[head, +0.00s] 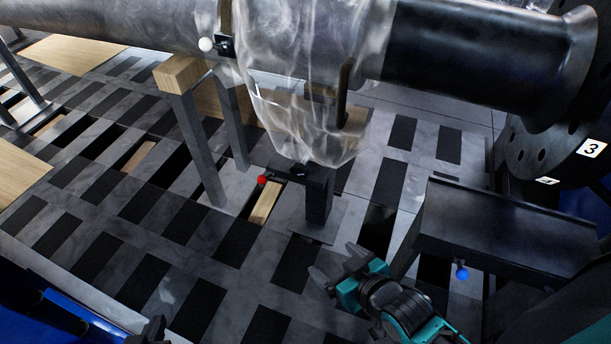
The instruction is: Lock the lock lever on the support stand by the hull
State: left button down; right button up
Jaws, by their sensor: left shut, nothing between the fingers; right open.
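A dark support stand (318,200) rises from a plate on the floor, under plastic sheeting. A lever with a red ball knob (262,180) sticks out to the left from its top, roughly level. A white ball knob (206,44) sits on a dark bracket at the pipe, and a blue ball knob (462,274) hangs under a dark bench at the right. I cannot tell from the lever's pose whether it is locked. My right gripper (337,264) is open and empty, below and right of the red knob. My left gripper (154,330) is shut and empty, partly cut off at the bottom edge.
Clear plastic sheeting (300,80) hangs from the large dark pipe (465,50) down to the stand. A wood-topped trestle (185,75) stands left of it. The dark bench (500,225) is right of my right gripper. The slotted floor has dark gaps; the space left of the stand is open.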

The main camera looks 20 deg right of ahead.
aim_at(262, 179)
jog(key=z, duration=0.3)
jog(key=i+u, duration=0.1)
jog(key=u, duration=0.25)
jog(key=i+l+u, duration=0.1)
jog(key=u, duration=0.3)
jog(key=l+u, duration=0.2)
jog(key=u, duration=0.15)
jog(key=i, duration=0.05)
